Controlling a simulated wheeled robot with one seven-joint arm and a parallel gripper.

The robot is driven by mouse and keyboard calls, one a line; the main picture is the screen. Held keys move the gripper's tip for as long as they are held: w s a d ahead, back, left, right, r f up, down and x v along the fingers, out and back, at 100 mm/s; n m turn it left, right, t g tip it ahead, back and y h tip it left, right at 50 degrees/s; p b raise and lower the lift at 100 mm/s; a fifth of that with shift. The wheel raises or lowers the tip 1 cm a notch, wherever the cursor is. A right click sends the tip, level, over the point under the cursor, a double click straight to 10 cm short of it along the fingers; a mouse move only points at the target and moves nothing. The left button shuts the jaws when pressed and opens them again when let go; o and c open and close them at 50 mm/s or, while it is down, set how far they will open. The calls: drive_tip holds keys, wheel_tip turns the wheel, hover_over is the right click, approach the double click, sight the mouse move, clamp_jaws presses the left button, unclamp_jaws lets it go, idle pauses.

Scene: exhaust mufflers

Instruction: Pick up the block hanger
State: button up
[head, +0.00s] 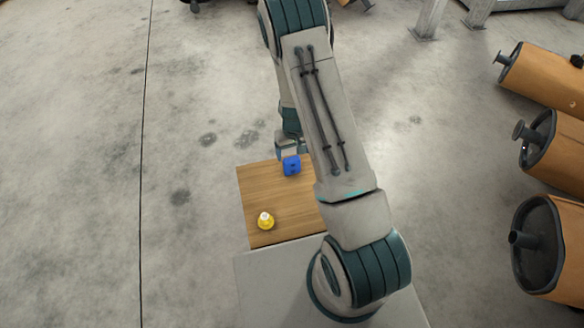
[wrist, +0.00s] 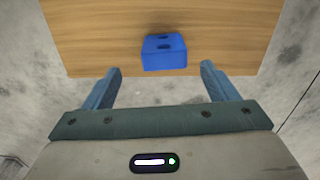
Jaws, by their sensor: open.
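The block hanger appears to be the blue block (head: 291,165) with dark holes, near the far edge of the wooden board in the head view. In the wrist view the blue block (wrist: 164,52) sits on the wood, ahead of my gripper and roughly centred between its fingers. My gripper (wrist: 160,70) is open and empty, its two blue-grey fingers apart on either side of the block's line. I cannot tell the exact gap between the fingertips and the block. In the head view my arm hides part of the board, and my gripper (head: 291,150) is by the block.
The wooden board (head: 254,190) also holds a yellow object (head: 265,221) with a white top, near its front left. Several brown and dark mufflers (head: 538,250) lie on the concrete floor at the right. The floor at the left (head: 80,180) is clear.

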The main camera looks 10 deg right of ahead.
sight(292, 159)
drive_tip(key=f+b, duration=0.1)
drive_tip(key=f, duration=0.1)
drive_tip(key=f+b, duration=0.1)
drive_tip(key=f, duration=0.2)
drive_tip(key=f+b, duration=0.1)
drive_tip(key=f, duration=0.2)
drive_tip(key=shift+w+a+f, duration=0.15)
drive_tip(key=shift+a, duration=0.1)
drive_tip(key=c, duration=1.1)
